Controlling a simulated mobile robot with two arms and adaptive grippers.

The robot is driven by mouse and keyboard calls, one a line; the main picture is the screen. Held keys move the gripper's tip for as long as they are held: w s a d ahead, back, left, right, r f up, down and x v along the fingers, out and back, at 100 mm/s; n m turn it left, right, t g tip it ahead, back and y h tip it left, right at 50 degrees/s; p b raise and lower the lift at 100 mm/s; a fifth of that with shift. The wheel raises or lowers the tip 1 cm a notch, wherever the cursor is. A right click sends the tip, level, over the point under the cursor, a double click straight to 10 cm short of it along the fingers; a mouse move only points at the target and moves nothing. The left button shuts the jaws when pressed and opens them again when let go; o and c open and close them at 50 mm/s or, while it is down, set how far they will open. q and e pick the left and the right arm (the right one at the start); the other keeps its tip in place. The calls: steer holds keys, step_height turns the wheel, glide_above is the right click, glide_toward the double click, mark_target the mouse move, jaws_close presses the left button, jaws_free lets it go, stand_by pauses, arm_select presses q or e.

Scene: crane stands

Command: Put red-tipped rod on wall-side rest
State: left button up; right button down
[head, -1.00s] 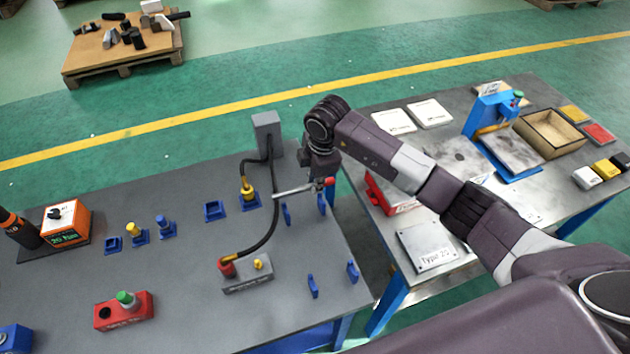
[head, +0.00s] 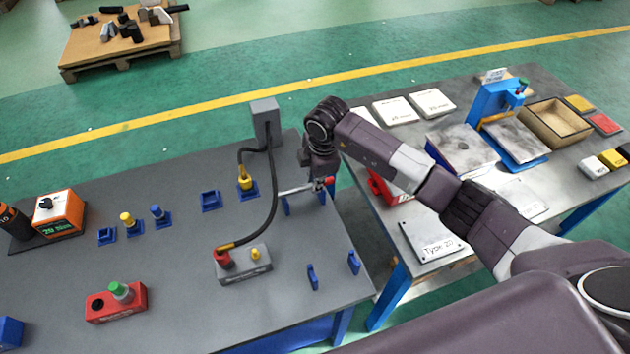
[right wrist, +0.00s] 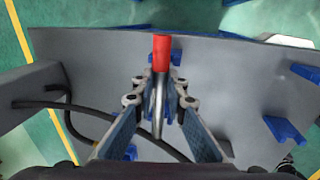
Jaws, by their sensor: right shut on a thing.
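The red-tipped rod is a thin grey bar with a red end (head: 328,182); its grey shaft (head: 294,190) points left. My right gripper (head: 318,180) is shut on it near the red end. In the right wrist view the red end (right wrist: 161,52) sticks out past my closed fingertips (right wrist: 160,101). The wall-side rest is a pair of blue uprights, left (head: 286,207) and right (head: 321,197), directly below the rod at the table's far right. The rod lies level across their tops; I cannot tell whether it touches both. My left gripper is not in view.
A second pair of blue uprights, (head: 312,278) and (head: 353,262), stands nearer the front edge. A black cable (head: 274,205) runs from the grey post (head: 265,122) to the grey socket block (head: 243,265), left of the rod. A second table (head: 385,215) stands right.

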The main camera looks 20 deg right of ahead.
steer(key=shift+s+b+x, duration=0.2)
steer(key=shift+b+x, duration=0.55)
steer(key=shift+x, duration=0.3)
stand_by(0.4)
steer(key=c, duration=1.8)
jaws_free()
steer(key=shift+c, duration=0.2)
steer(key=p+v, duration=0.4)
steer(key=v, duration=0.1)
steer(key=v, duration=1.2)
